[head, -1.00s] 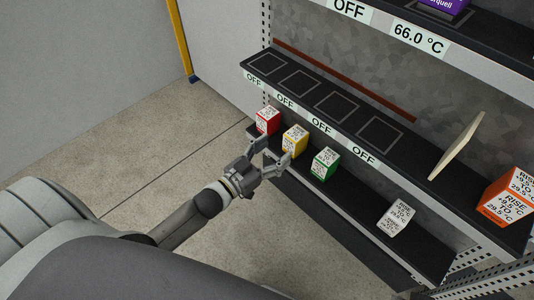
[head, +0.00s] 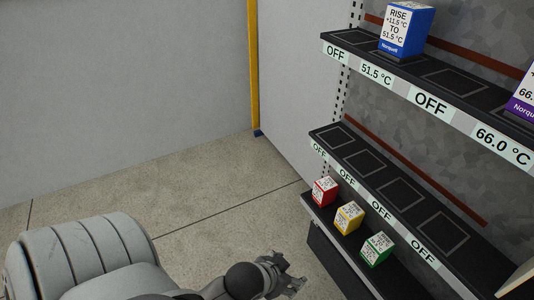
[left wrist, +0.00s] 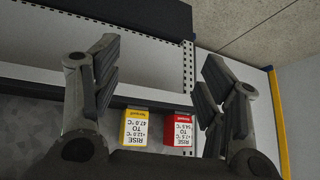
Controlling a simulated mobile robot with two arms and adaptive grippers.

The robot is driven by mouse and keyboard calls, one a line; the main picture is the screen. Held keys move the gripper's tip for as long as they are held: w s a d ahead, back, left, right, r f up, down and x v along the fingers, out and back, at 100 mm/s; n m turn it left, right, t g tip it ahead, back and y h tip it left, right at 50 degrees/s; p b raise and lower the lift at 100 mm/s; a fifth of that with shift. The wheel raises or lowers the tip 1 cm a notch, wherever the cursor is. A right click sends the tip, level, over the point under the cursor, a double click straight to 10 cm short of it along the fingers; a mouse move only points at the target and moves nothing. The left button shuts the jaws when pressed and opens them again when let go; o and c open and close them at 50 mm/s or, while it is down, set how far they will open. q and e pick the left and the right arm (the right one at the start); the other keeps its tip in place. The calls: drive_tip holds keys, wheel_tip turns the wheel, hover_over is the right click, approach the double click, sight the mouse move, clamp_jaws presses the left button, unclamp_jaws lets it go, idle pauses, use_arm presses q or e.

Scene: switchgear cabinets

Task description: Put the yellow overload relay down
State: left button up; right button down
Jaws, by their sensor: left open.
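The yellow overload relay (head: 348,217) stands on the lower shelf, between a red relay (head: 325,191) and a green relay (head: 376,249). In the left wrist view, which looks upside down, the yellow relay (left wrist: 134,128) shows beside the red one (left wrist: 178,131), between the spread fingers and beyond them. My left gripper (head: 290,278) is open and empty, out in front of the shelf and apart from the relays. Its two fingers (left wrist: 160,85) stand wide apart in the left wrist view. My right gripper is not in view.
Above the relays is a shelf (head: 352,152) with empty outlined slots and OFF labels. The top shelf holds a blue relay (head: 406,30) and a purple one (head: 524,97). A yellow post (head: 253,65) stands by the grey wall. The floor (head: 215,205) left of the shelves is clear.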

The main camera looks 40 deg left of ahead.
use_arm(q)
drive_tip(key=s+d+g, duration=0.1)
drive_tip(key=s+g, duration=0.2)
drive_tip(key=s, duration=0.5)
drive_tip(key=shift+s+r+m+g, duration=0.2)
drive_tip(key=shift+r+m+g, duration=0.1)
drive_tip(key=shift+r+g, duration=0.1)
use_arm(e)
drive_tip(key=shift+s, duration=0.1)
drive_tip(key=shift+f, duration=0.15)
use_arm(q)
drive_tip(key=shift+w+d+f, duration=0.1)
drive_tip(key=shift+f, duration=0.05)
